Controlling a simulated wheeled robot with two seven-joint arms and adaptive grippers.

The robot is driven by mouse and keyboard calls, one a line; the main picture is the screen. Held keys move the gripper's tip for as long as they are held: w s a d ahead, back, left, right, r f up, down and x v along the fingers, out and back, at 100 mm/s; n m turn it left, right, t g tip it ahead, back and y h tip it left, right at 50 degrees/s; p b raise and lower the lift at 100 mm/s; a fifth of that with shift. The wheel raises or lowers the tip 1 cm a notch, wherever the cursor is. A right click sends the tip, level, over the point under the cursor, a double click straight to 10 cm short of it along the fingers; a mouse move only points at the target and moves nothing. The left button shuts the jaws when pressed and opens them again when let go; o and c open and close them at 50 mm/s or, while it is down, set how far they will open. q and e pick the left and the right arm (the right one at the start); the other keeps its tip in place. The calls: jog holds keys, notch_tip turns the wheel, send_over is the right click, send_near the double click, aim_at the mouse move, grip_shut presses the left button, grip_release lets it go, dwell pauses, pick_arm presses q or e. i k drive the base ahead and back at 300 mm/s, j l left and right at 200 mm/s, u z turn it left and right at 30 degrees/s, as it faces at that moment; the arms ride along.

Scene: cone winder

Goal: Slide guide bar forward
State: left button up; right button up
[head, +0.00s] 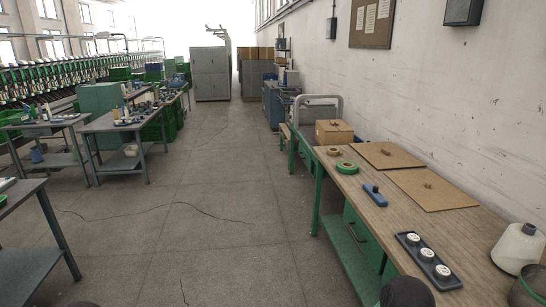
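No guide bar can be made out for certain in the head view. A long row of green and white machine units (50,84), which looks like the winder, runs along the far left; its details are too small to tell. Neither gripper is in view. Dark rounded shapes at the bottom edge look like parts of my own arms.
Metal tables (112,122) stand left. The concrete aisle (215,200) between is clear, with a grey cabinet (210,74) beyond.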

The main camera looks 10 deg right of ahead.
aim_at(357, 139)
jog(key=i, duration=3.9)
jog(key=i+j, duration=0.1)
jog(key=i, duration=3.8)
jog(key=i+z, duration=0.1)
jog(key=z, duration=0.35)
jog(key=i+z, duration=0.15)
jog(key=z, duration=0.25)
jog(key=i+z, duration=0.1)
jog(key=z, duration=0.35)
jog(key=i+j+z, duration=0.1)
jog(key=z, duration=0.3)
jog(key=j, duration=0.05)
